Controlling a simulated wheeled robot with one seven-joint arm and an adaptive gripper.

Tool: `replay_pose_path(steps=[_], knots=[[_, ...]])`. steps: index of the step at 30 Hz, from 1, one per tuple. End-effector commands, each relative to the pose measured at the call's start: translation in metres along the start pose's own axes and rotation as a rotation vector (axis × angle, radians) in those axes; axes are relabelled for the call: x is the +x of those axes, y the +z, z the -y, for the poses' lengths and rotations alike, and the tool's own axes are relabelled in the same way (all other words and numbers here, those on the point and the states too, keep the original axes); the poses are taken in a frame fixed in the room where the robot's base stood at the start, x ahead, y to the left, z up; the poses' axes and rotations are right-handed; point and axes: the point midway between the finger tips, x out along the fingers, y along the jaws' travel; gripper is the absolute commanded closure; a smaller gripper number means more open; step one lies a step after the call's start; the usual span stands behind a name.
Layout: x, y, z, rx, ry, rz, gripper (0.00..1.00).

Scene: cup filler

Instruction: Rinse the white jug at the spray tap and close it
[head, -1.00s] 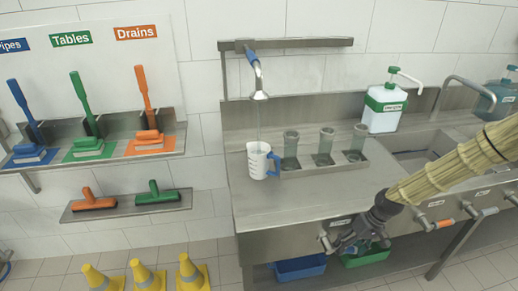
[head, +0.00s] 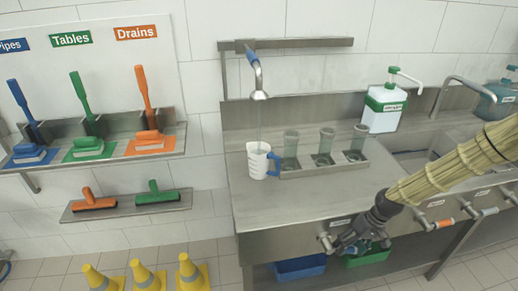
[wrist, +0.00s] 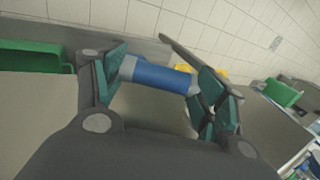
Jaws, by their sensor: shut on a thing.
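The white jug (head: 258,160) with a blue handle stands upright on the steel counter, directly under the spray tap (head: 259,94). A faint thin stream of water (head: 259,122) runs down from the spray head to the jug. My gripper (head: 358,246) is low at the counter's front edge, by a valve under a small label. In the wrist view my gripper (wrist: 160,78) is shut on a blue valve handle (wrist: 158,76), a short cylinder lying between the fingers. In the head view the gripper mostly hides this handle.
A rack with several clear cups (head: 323,148) stands right of the jug. A white soap dispenser (head: 385,107) is by the sink (head: 420,158). Orange (head: 444,222) and grey (head: 488,211) valve handles line the front edge. Blue (head: 300,268) and green bins sit below. The counter's front left is clear.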

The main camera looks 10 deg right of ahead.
Motion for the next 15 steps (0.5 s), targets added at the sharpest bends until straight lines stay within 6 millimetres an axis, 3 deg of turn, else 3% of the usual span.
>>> replay_pose_path(steps=[15], knots=[[-0.0099,-0.0019,0.0051,-0.004,0.098,-0.001,0.56]])
